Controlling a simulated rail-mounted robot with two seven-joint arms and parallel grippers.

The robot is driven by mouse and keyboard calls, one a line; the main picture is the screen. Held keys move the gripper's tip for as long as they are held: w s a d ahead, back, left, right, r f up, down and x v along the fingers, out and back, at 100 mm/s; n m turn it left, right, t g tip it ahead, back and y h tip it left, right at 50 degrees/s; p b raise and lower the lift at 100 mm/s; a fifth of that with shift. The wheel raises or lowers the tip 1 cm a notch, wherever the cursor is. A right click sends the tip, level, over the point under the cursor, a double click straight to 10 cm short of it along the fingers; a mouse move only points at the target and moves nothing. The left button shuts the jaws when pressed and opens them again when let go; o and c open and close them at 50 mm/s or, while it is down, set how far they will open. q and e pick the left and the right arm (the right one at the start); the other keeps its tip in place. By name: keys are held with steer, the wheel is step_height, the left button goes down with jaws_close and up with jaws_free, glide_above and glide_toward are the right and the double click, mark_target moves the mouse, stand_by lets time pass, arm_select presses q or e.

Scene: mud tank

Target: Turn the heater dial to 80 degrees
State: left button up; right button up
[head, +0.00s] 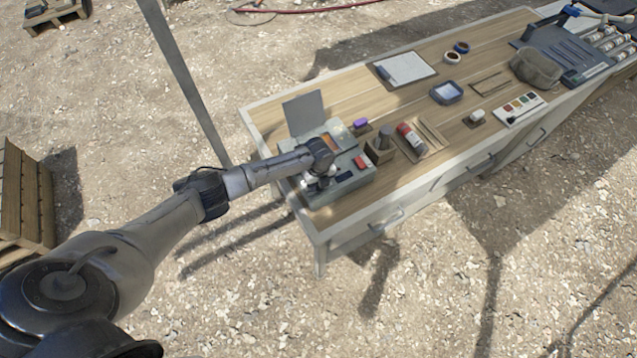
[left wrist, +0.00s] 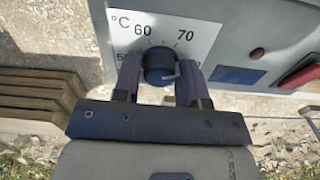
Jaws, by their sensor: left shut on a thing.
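The heater unit (head: 352,186) is a grey-green box with a raised flap at the near left end of the workbench. Its dark round dial (left wrist: 158,64) sits on a white scale plate (left wrist: 175,25) marked °C, 50, 60 and 70 in the left wrist view. My left gripper (left wrist: 160,76) is shut on the dial, one finger on each side. A pale pointer mark on the dial faces right, toward the right finger. That finger covers the scale past 70, so I cannot read the exact setting. In the head view my left gripper (head: 318,181) is at the unit's front.
A red switch (left wrist: 299,76) and a small dark red lamp (left wrist: 257,53) are right of the dial. On the workbench (head: 290,85), a spray can (head: 410,138), a clipboard (head: 404,68) and a paint set (head: 520,108) lie farther right. Wooden crates (head: 25,195) stand at the left.

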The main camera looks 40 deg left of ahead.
arm_select(q)
steer(key=shift+m+b, duration=0.5)
steer(key=shift+m, duration=1.3)
steer(key=o, duration=0.9)
step_height(320, 180, up, 14)
steer(key=shift+f, duration=0.1)
